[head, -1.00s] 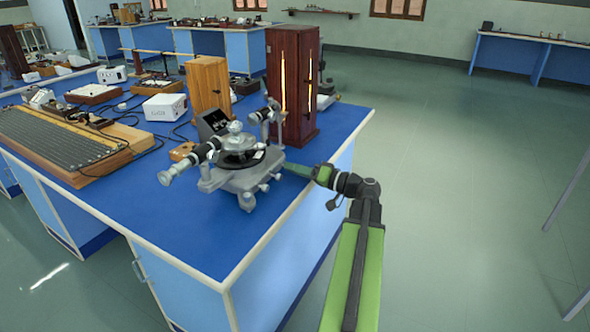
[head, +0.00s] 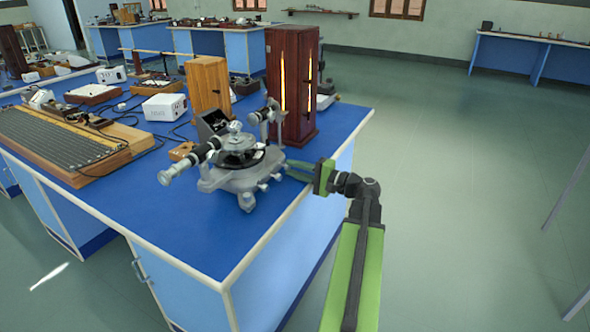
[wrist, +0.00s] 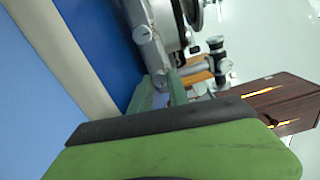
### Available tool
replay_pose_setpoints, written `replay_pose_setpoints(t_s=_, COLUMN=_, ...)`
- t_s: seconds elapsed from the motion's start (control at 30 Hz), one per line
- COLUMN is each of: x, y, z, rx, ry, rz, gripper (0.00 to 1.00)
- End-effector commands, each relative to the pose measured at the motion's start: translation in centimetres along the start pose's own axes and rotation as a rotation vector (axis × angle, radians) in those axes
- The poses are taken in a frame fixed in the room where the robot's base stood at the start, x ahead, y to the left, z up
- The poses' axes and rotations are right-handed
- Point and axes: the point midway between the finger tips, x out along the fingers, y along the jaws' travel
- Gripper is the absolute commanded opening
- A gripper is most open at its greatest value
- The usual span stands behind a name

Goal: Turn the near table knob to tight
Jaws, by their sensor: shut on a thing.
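The grey metal spectrometer (head: 238,172) stands on the blue bench top, with a telescope tube (head: 190,160) pointing left and a round table (head: 240,157) in its middle. My gripper (head: 289,171) reaches in from the right at the spectrometer's right side, low by its base. In the wrist view, my two green fingers (wrist: 161,97) close around a small part at the spectrometer's edge, which I take to be the near table knob. The fingers mostly hide it, and no tight or loose mark can be read. The spectrometer's grey body (wrist: 150,45) shows just beyond the fingertips.
A dark wooden lamp housing (head: 293,85) with a bright slit stands behind the spectrometer, close to my gripper. A lighter wooden box (head: 208,87) and a white box (head: 165,107) stand farther left. The bench's pale edge (head: 275,228) runs below my arm. The floor at right is open.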

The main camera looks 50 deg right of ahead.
Motion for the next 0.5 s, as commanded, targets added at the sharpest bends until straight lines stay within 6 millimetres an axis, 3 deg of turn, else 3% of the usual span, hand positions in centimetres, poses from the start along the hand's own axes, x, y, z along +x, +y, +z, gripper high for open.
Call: replay_pose_setpoints(t_s=0.5, x=0.01, y=0.03, z=0.01, rx=0.162, ry=0.000, rz=0.001, gripper=0.00)
